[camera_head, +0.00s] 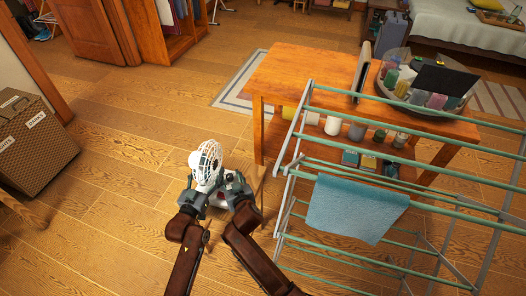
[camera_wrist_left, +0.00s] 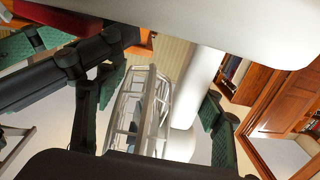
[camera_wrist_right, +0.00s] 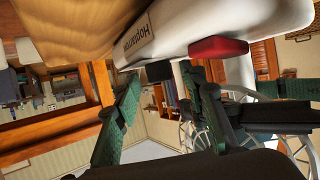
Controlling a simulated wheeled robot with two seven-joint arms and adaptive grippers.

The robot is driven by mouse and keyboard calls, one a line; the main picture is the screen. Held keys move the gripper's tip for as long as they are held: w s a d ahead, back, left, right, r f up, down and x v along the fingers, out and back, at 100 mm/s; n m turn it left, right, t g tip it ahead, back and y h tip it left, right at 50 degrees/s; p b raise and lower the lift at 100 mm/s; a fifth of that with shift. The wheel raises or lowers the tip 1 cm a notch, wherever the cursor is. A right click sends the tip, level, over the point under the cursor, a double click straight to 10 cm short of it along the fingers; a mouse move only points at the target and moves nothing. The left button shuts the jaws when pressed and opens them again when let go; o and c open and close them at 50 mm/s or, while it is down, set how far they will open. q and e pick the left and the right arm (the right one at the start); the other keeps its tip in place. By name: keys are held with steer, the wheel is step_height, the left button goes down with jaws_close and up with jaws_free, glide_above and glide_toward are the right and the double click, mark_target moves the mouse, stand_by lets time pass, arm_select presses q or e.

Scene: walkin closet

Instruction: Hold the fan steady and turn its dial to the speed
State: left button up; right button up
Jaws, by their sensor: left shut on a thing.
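My right gripper (camera_head: 233,188) is at the fan's base. In the right wrist view, its green-padded fingers (camera_wrist_right: 160,85) are apart. The white base (camera_wrist_right: 180,25) carries a name label, a red part (camera_wrist_right: 217,47) and a small dark block (camera_wrist_right: 158,71). The block lies between the fingertips; I cannot tell whether they touch it.
A wooden table (camera_head: 300,70) with a tray (camera_head: 385,87) and bottles stands ahead right. A drying rack (camera_head: 410,168) with a blue towel (camera_head: 355,208) is close on the right. A woven box (camera_head: 35,140) is at left.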

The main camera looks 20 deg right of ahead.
steer(key=shift+d+n+y, duration=0.2)
steer(key=shift+n+y, duration=0.4)
steer(key=shift+y, duration=0.1)
steer(key=v, duration=0.7)
steer(key=shift+s+r, duration=0.1)
steer(key=shift+s, duration=0.15)
steer(key=w+d+r+m+g+h, duration=0.2)
steer(key=w+d+m, duration=0.2)
steer(key=d, duration=0.3)
steer(key=w+d+r+m+g+h, duration=0.2)
steer(key=w+d+r+m, duration=0.1)
steer(key=w+d+m, duration=0.2)
steer(key=shift+w+d+g+h, duration=0.35)
steer(key=shift+w+d, duration=0.6)
steer(key=shift+d, duration=0.6)
steer(key=shift+r, duration=0.15)
steer(key=shift+c, duration=0.2)
